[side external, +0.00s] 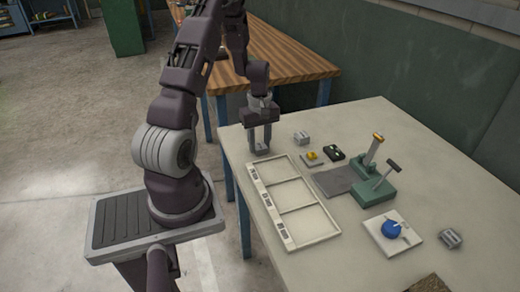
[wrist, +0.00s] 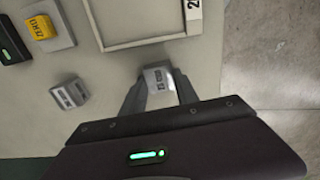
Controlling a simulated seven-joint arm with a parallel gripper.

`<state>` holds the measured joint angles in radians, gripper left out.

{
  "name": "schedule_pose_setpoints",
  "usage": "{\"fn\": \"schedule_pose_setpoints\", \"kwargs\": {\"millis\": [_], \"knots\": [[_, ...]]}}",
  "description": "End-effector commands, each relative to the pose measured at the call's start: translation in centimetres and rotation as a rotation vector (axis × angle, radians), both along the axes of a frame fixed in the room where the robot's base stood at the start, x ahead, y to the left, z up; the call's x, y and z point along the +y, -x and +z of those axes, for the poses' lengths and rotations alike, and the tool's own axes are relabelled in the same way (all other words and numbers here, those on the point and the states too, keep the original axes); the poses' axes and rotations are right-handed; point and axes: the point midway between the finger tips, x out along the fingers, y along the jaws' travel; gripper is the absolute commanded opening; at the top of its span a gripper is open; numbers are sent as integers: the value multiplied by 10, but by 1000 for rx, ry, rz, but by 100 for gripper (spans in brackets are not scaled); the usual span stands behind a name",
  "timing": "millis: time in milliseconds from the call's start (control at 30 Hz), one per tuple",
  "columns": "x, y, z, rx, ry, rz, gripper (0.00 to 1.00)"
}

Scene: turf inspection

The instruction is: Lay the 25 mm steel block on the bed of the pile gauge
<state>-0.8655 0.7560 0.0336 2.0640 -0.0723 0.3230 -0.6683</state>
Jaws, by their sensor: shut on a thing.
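My gripper (side external: 260,149) is at the left end of the table, beyond the top left corner of the white tray. In the wrist view its fingers (wrist: 159,77) are shut on a small grey steel block (wrist: 157,79) with a dark marking too small to read. I cannot tell whether this block touches the table. A similar steel block (side external: 301,138) stands apart to the right; it also shows in the wrist view (wrist: 70,94). A green stand (side external: 375,187) with an upright post and a lever looks like the pile gauge, with a flat grey plate (side external: 334,181) at its left.
The white three-compartment tray (side external: 322,237) is empty. A yellow ZERO button (side external: 312,156) and a black box (side external: 334,152) with green lights lie between gripper and stand. A white plate with a blue round part (side external: 391,229) and another grey block (side external: 451,238) are at the right.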

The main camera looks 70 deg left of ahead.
Motion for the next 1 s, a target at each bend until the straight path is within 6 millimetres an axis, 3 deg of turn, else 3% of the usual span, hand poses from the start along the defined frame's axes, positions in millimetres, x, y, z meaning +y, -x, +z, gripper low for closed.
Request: {"fn": "schedule_pose_setpoints", "kwargs": {"millis": [267,600,767,867,1000], "knots": [[1,-1,7,-3,-4,-1,0],[1,-2,86,-5,-4,-1,0],[0,-1,100,-1,-1,0,0],[-6,-11,101,-2,-1,-7,0],[-34,-50,103,-2,-1,-23,0]]}}
